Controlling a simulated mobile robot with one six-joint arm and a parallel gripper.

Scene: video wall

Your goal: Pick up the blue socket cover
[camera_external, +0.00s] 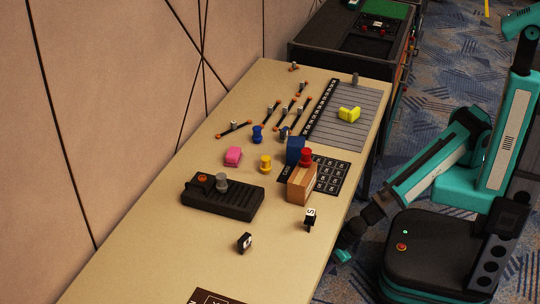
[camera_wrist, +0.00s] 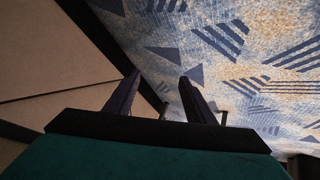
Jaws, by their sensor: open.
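In the external view, a blue block (camera_external: 294,150) stands behind a cardboard-brown box (camera_external: 302,184) on the table; its lower part is hidden. A small blue spool-shaped piece (camera_external: 257,133) stands further left. I cannot tell for sure which of them is the socket cover. My gripper (camera_external: 344,250) is low beside the table's right edge, away from both and partly hidden by it. In the wrist view, my gripper (camera_wrist: 161,78) shows two dark fingers apart with nothing between them, and no blue piece is in sight.
The beige table (camera_external: 150,262) has a wall along its left. A red spool (camera_external: 305,157) sits on the brown box. A yellow spool (camera_external: 265,163), pink piece (camera_external: 233,156), black control box (camera_external: 222,197) and two small dice-like cubes stand nearby. Patterned carpet (camera_wrist: 235,45) fills much of the wrist view.

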